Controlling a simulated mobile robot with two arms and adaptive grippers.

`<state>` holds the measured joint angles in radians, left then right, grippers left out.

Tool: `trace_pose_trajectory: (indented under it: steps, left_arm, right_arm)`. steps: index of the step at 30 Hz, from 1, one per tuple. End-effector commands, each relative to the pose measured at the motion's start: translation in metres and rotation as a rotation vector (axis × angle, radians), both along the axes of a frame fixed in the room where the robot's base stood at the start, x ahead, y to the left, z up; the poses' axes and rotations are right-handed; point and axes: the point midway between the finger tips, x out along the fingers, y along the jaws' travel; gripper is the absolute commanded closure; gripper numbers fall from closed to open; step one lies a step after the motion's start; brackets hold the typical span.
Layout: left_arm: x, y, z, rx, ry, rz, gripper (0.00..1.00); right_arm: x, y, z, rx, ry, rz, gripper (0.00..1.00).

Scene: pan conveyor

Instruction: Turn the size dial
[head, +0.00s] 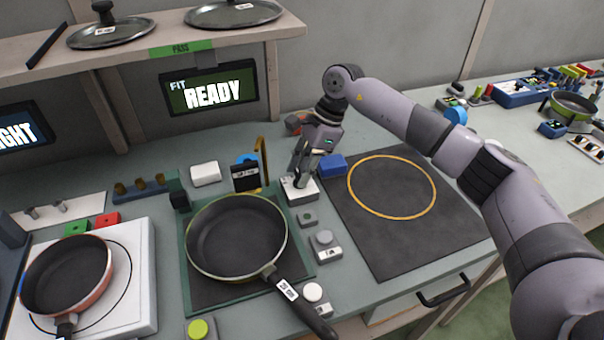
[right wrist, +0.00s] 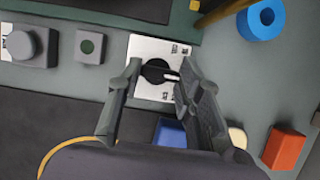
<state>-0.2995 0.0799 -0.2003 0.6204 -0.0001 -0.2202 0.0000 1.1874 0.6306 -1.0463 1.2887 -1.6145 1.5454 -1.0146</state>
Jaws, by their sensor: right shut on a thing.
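The size dial is a black round knob (right wrist: 157,71) with a white pointer mark, on a white plate (right wrist: 150,48) in the right wrist view. In the head view the plate (head: 305,194) sits on the counter right of the pan fixture, with the knob mostly hidden by the fingers. My right gripper (head: 300,182) points down over it. In the right wrist view the fingers of this gripper (right wrist: 161,70) stand on either side of the knob, shut on it. My left gripper is not in view.
A pan (head: 237,238) with a labelled handle rests on the green-edged fixture, left of the dial. A blue block (head: 332,166) and a dark mat (head: 400,245) with a yellow ring lie to the right. A display (head: 213,91) reads "FIT READY". A grey button box (head: 325,246) stands nearer the front.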

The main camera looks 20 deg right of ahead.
Motion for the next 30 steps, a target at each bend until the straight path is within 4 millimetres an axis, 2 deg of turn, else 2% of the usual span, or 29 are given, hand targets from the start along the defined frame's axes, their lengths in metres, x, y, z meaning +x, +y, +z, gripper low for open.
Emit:
trace_pose_trajectory:
  steps: [16, 17, 25, 30]
  left_arm:
    - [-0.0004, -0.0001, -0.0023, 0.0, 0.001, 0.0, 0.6]
    - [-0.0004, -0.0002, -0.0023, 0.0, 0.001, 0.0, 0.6]
    - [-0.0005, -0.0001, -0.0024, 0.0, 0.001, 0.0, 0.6]
    - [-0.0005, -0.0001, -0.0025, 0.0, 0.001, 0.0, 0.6]
  right_arm:
    - [0.0012, -0.0007, 0.0014, -0.002, -0.004, 0.021, 0.95]
    - [0.0012, -0.0007, 0.0015, -0.002, -0.004, 0.021, 0.65]
    - [0.0007, -0.0003, 0.0007, -0.001, -0.003, 0.022, 0.47]
    - [0.0004, -0.0001, 0.0004, -0.001, -0.002, 0.022, 0.47]
